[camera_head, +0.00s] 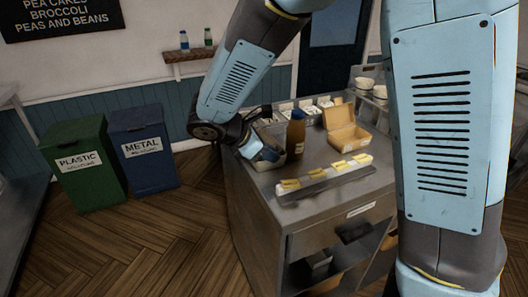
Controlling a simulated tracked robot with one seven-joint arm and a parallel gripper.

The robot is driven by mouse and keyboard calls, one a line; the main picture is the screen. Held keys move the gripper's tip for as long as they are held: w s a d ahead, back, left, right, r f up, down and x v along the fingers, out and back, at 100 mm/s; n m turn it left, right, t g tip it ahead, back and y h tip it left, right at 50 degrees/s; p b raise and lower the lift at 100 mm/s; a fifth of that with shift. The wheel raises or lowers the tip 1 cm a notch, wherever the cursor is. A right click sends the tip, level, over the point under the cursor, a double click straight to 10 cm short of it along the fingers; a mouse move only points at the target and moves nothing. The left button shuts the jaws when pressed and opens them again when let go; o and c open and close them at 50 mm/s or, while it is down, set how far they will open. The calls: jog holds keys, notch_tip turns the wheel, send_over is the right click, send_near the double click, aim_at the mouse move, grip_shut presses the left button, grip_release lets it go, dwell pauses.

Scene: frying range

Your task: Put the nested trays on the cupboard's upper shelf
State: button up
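My gripper (268,153) reaches down at the left back of the metal cupboard's top (262,182). Its fingers are small and dark here, and I cannot tell whether they are open or shut. A grey metal tray or pan (291,158) stands right beside the gripper, partly hidden by it and by a brown bottle. I cannot tell whether it is a nested pair or whether the gripper touches it. The cupboard's front is open below a top panel, with shelf space (340,262) inside. A dark item (353,231) and a grey box (318,262) show there.
The brown bottle (296,133), an open cardboard box (346,128) and a long rack of white and yellow pieces (326,176) crowd the top. Several containers (308,108) line its back. Green (86,165) and blue (143,150) bins stand left; the wooden floor between is clear.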

jog(key=shift+x, duration=1)
grip_shut()
jog(key=shift+r, duration=0.1)
